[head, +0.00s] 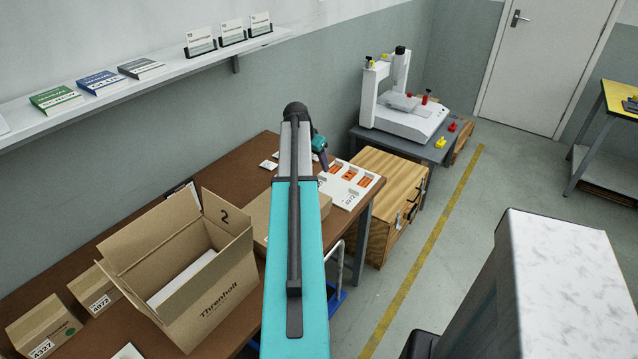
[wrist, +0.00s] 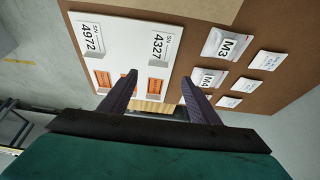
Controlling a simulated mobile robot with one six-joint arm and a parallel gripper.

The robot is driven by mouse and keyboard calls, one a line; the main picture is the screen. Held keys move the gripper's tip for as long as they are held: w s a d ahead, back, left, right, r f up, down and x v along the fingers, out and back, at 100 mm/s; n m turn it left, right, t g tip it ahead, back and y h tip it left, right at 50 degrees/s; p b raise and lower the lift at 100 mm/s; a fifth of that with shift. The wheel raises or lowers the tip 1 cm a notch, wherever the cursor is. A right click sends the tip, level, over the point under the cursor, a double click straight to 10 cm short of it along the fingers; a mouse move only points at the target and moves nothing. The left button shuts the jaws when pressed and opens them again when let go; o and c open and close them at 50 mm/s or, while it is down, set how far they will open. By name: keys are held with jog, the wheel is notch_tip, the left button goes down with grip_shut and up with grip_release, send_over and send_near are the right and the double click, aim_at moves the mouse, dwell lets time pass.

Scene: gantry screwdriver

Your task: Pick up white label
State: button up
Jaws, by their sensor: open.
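A white board (wrist: 126,55) lies on the brown table and carries two white labels, one marked 4972 (wrist: 90,38) and one marked 4327 (wrist: 160,46), with a row of orange labels (wrist: 103,79). In the head view the board (head: 366,189) is at the table's far right end, partly hidden by my arm. My gripper (wrist: 158,76) is open and empty. In the wrist view its fingertips appear over the board's edge near the orange labels; their height above it is unclear. The head view shows the gripper (head: 324,161) beside the board.
White packets marked M3 (wrist: 222,44) and M4 (wrist: 207,78) and several smaller white ones (wrist: 265,60) lie beside the board. An open Threnholt box (head: 208,300) and smaller cartons (head: 45,325) stand nearer on the table. A wooden cabinet (head: 378,170) and a white machine (head: 410,119) stand beyond.

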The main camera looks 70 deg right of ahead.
jog(key=shift+x, duration=1.25)
jog(key=shift+f, duration=0.1)
jog(key=shift+p+x, duration=1)
jog(key=shift+x, duration=1.55)
jog(key=shift+s+a, duration=0.1)
jog(key=shift+a, duration=0.05)
jog(key=c, duration=1.1)
notch_tip(320, 180, up, 10)
jog(key=b, duration=0.2)
